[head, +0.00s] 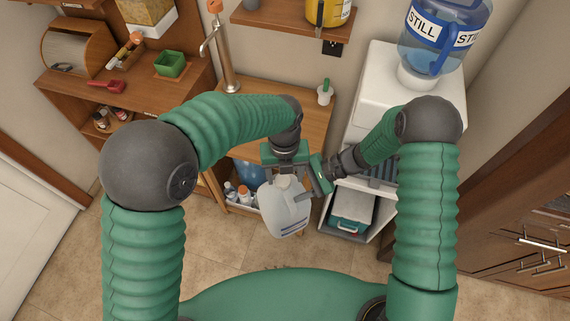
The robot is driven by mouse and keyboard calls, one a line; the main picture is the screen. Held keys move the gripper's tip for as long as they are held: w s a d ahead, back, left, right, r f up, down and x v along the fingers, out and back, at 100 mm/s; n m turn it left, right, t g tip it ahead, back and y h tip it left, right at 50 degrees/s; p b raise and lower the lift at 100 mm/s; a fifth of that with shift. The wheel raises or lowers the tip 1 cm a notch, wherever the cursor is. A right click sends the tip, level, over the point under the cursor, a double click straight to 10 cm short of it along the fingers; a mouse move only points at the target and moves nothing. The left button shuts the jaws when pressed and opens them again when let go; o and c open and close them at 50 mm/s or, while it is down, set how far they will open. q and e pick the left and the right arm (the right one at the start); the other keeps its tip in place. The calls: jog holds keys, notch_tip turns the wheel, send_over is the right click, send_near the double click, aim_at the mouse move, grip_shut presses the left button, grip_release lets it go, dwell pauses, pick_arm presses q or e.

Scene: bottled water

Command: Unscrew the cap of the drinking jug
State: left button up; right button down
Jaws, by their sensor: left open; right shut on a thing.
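A translucent white drinking jug (284,212) hangs in the middle of the head view, above the floor and in front of the wooden counter. My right gripper (310,193) comes in from the right and is shut on the jug near its handle side. My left gripper (283,172) is at the top of the jug, pointing down over its neck, with its jaws open. The cap is hidden under the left gripper, so I cannot tell whether the fingers touch it.
A white water dispenser (362,110) with a large blue bottle (440,42) stands at the right. A wooden counter (262,113) with a tap (222,60) lies behind the grippers. Small bottles (243,193) stand low behind the jug. The tiled floor (240,250) in front is clear.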

pick_arm(q)
jog(key=shift+f, duration=0.2)
jog(key=shift+d, duration=0.2)
grip_shut()
jog(key=shift+c, duration=1.3)
grip_release()
jog(key=shift+r, duration=0.1)
jog(key=shift+o, duration=1.2)
jog(key=shift+a, duration=0.1)
